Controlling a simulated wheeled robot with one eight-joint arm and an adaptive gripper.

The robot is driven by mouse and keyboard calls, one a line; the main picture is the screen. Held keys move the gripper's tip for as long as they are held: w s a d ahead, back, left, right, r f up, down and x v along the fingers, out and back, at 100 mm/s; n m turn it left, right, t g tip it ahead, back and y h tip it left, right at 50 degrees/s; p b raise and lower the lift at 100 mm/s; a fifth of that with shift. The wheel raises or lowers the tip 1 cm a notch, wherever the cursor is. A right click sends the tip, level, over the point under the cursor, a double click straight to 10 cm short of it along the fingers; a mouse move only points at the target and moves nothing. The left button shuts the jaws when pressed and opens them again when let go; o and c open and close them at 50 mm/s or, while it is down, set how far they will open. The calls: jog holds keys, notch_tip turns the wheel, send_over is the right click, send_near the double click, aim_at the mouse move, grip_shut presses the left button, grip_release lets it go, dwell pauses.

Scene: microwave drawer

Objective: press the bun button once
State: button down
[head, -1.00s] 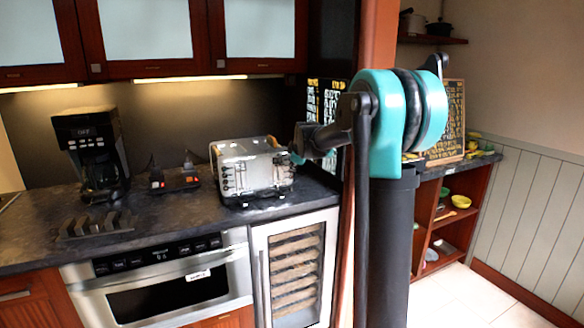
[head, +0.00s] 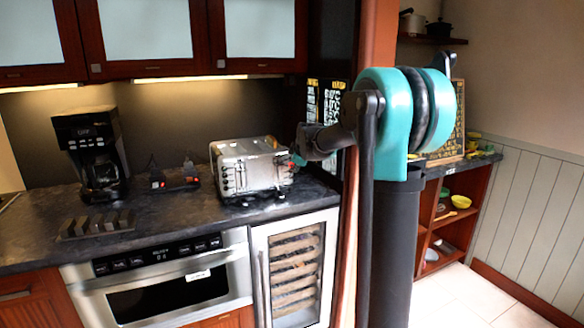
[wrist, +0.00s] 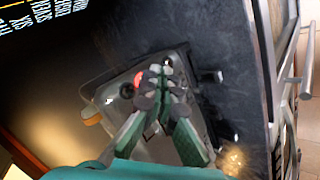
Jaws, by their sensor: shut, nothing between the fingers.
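A red part (wrist: 139,77) shows just left of the fingertips. The fingers hide part of the panel; I cannot make out the bun button or tell whether the tips touch it.
A black coffee maker (head: 92,150) stands on the counter (head: 150,222) at the left. Small red-and-black items (head: 172,182) lie left of the toaster. A dark slotted rack (head: 97,226) sits near the front. A wall and pillar (head: 372,45) are close to my arm.

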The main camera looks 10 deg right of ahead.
jog(key=shift+s, duration=0.1)
jog(key=shift+s+d, duration=0.25)
jog(key=shift+s, duration=0.5)
jog(key=shift+s+d, duration=0.3)
jog(key=shift+s, duration=0.5)
jog(key=shift+s+d, duration=0.25)
jog(key=shift+s, duration=0.5)
jog(key=s+d+f+m+g, duration=0.1)
jog(key=s+f+m, duration=0.3)
jog(key=s, duration=0.9)
jog(key=s+d+f+m+g, duration=0.1)
jog(key=s+f+m, duration=0.4)
jog(key=s+f, duration=0.6)
jog(key=s+d+f+m+g+h, duration=0.1)
jog(key=s+f+m, duration=0.3)
jog(key=s+f, duration=0.4)
jog(key=s+g, duration=0.1)
jog(key=s, duration=0.6)
jog(key=shift+s+d+m+g, duration=0.25)
jog(key=shift+s+m+g, duration=0.05)
jog(key=shift+g, duration=0.1)
